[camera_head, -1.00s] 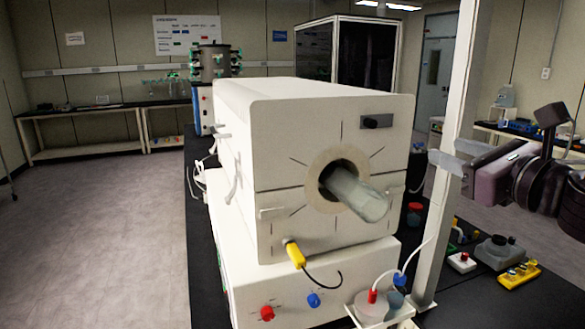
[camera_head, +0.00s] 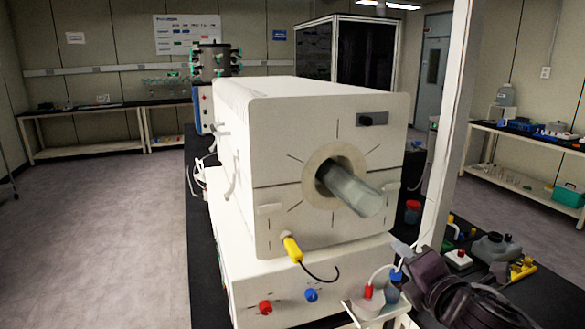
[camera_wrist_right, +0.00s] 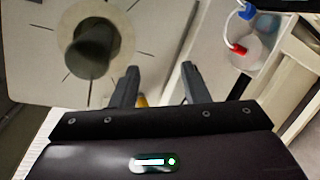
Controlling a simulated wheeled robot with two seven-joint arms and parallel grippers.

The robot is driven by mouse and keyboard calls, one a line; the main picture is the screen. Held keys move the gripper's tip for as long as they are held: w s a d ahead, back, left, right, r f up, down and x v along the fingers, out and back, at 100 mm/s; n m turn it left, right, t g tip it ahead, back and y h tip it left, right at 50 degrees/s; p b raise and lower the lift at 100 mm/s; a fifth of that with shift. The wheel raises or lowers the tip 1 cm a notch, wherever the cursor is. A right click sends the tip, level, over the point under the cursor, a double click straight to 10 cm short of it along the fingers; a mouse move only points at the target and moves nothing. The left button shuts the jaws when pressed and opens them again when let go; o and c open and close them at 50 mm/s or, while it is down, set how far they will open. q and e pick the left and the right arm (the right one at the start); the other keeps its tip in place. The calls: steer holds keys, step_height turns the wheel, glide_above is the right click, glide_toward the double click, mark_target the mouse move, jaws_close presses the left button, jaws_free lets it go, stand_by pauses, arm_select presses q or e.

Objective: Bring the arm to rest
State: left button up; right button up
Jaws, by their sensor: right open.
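My right gripper (camera_wrist_right: 160,85) shows in the right wrist view with its two dark fingers apart and nothing between them. In the head view my right arm reaches in at the lower right, and the gripper is in front of the bench beside the small flasks. The white tube furnace (camera_head: 330,115) stands left of it, with a glass tube (camera_head: 350,190) sticking out of its round port. In the right wrist view the port and tube (camera_wrist_right: 92,48) are at the upper left, apart from the fingers. My left gripper is not in view.
A pale upright post (camera_head: 452,130) stands right of the furnace. A flask with a red and a blue connector (camera_head: 368,305) sits close to my right gripper. A grey canister (camera_head: 495,247) and small yellow items lie on the black bench. Open floor (camera_head: 95,230) is at the left.

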steer(key=s+a+f+m+g+h, duration=0.2)
steer(key=s+f+m+g, duration=1)
steer(key=s+f+m, duration=1.25)
step_height(320, 180, down, 34)
steer(key=s+r+n+g, duration=0.1)
steer(key=s+n, duration=0.1)
steer(key=s+d+f, duration=0.2)
steer(key=s+f, duration=0.6)
steer(key=s, duration=0.1)
steer(key=s+d+f+g, duration=0.1)
steer(key=s+d+f, duration=0.1)
steer(key=s+f, duration=0.6)
steer(key=shift+s+f, duration=0.35)
steer(key=shift+s, duration=0.45)
